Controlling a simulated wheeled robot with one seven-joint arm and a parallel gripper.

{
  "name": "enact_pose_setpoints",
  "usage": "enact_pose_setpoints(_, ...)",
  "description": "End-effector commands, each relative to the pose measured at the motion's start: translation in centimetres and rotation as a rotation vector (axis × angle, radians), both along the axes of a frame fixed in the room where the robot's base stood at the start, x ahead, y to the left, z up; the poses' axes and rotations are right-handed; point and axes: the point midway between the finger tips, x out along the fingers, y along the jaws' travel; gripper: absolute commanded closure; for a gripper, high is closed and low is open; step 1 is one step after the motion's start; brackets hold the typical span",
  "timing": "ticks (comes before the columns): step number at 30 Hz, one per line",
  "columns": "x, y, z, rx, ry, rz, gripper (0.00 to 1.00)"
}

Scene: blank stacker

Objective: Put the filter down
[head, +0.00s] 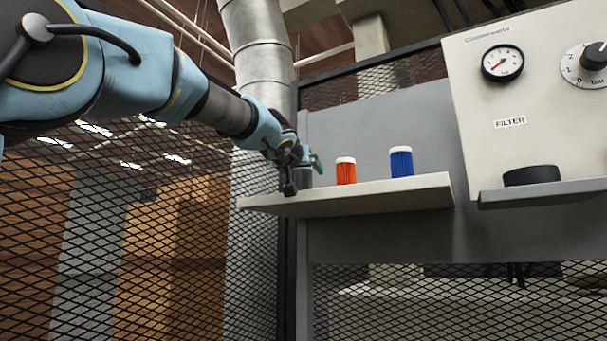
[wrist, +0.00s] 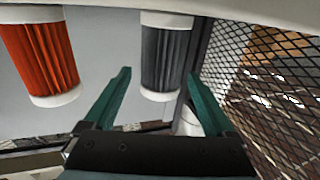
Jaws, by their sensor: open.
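A dark grey filter (head: 304,178) stands at the left end of the pale shelf (head: 345,202), partly hidden by my gripper in the head view. In the wrist view the grey pleated filter (wrist: 166,57) with white end caps shows between and beyond the fingers, its far end against the pale shelf (wrist: 240,12). My gripper (wrist: 157,76) is open, with its green fingers spread to either side of the filter. I cannot tell whether a finger touches it. In the head view my gripper (head: 301,172) is at the shelf's left end.
An orange filter (head: 345,171) and a blue filter (head: 401,162) stand upright on the shelf to the right. A panel (head: 545,90) labelled FILTER, with a gauge, a knob and a black round seat (head: 531,175) on a ledge, is further right. Wire mesh (head: 130,240) is on the left.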

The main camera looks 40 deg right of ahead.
Motion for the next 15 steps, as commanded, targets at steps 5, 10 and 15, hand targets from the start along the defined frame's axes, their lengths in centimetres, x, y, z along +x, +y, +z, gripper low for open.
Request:
enact_pose_setpoints(5, -2.1, 3.4, -0.5, -0.004, 0.000, -0.001, 0.11)
enact_pose_setpoints(10, -3.9, 6.4, -0.5, -0.003, -0.001, -0.001, 0.11)
enact_pose_setpoints(15, -5.2, 8.4, -0.3, -0.002, 0.000, -0.001, 0.11)
